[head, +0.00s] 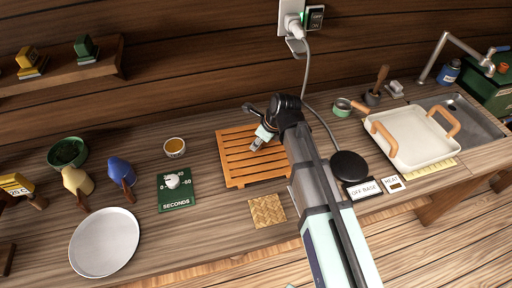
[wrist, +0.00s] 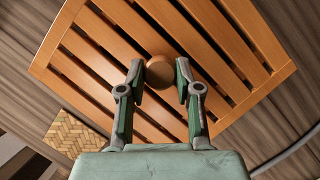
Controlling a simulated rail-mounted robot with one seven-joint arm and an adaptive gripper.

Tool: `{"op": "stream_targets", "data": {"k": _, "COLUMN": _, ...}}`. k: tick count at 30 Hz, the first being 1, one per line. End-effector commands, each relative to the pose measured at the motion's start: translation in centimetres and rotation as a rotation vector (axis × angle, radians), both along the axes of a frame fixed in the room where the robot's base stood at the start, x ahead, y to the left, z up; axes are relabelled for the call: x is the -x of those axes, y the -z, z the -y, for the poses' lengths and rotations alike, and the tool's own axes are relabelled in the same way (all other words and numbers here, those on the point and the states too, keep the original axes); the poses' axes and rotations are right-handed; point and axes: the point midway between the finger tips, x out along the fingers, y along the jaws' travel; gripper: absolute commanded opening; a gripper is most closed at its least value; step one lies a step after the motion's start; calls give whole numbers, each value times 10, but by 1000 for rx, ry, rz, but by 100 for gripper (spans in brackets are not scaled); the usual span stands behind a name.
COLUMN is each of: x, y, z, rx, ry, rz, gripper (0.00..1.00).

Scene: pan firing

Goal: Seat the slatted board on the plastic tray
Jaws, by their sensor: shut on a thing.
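The slatted board (head: 235,165) is an orange-brown wooden grid with a round knob (wrist: 159,72) in its middle. My gripper (head: 262,138) is over the board in the head view. In the wrist view my gripper (wrist: 159,80) has its two fingers closed on either side of the knob. I cannot tell whether the board rests on the counter or is slightly raised. No thing is clearly the plastic tray; a cream rectangular tray-like vessel (head: 412,137) with two wooden handles stands at the right. My arm hides the counter just right of the board.
A woven mat (head: 267,209) lies in front of the board, and a green SECONDS dial (head: 176,190) to its left. A black round base (head: 349,166) and a cable (head: 325,125) are right of my arm. A pale round plate (head: 104,242) lies at front left.

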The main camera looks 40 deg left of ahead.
Motion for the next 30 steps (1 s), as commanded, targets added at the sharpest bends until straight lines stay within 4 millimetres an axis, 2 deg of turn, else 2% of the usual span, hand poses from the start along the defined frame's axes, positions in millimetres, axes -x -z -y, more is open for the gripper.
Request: {"op": "stream_targets", "data": {"k": 30, "x": 0, "y": -39, "z": 0, "rx": -1, "ry": 0, "rz": 1, "gripper": 0}}
